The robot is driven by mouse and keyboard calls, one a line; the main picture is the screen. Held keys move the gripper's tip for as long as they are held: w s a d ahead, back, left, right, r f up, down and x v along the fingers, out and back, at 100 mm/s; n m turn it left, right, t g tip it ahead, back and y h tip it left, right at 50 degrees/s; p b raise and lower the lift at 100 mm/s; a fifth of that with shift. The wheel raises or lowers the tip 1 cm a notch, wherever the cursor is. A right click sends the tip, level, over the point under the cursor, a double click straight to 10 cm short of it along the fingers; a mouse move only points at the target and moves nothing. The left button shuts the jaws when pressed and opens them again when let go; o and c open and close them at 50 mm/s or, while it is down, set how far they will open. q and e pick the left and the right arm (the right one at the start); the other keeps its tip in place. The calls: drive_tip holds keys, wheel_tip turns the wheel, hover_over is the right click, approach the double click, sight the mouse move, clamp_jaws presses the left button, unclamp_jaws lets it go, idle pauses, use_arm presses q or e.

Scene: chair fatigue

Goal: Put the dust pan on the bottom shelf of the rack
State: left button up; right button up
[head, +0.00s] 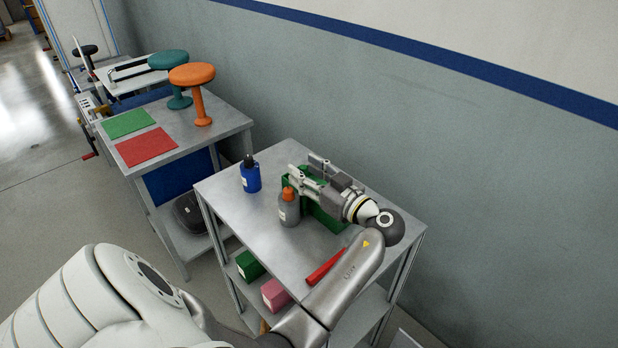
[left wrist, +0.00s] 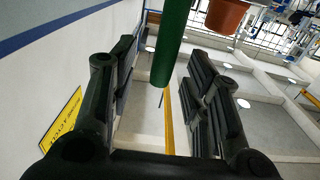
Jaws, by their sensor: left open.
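The green dust pan (head: 318,213) stands on the top of the grey metal rack (head: 225,205), partly hidden behind my left gripper and a grey bottle. My left gripper (head: 307,167) is open, over the dust pan at its upper part. In the left wrist view a green bar (left wrist: 173,40), probably the dust pan's handle, reaches into the space between the open fingers (left wrist: 165,95). I cannot tell whether they touch. The rack's lower shelf (head: 345,308) is partly hidden by my arm. My right gripper is not in view.
A blue bottle (head: 250,176) and a grey bottle with orange cap (head: 289,208) stand near the gripper. A red item (head: 325,266) lies at the front edge. Green (head: 249,265) and pink (head: 275,294) boxes sit below. A wall is behind; a second table (head: 222,122) stands left.

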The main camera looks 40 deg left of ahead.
use_arm(q)
drive_tip(key=shift+a, duration=0.35)
drive_tip(key=shift+d+r, duration=0.15)
drive_tip(key=shift+d, duration=0.4)
drive_tip(key=c, duration=0.6)
drive_tip(key=shift+a, duration=0.1)
drive_tip(key=shift+c, duration=0.9)
drive_tip(key=shift+a, duration=0.1)
clamp_jaws()
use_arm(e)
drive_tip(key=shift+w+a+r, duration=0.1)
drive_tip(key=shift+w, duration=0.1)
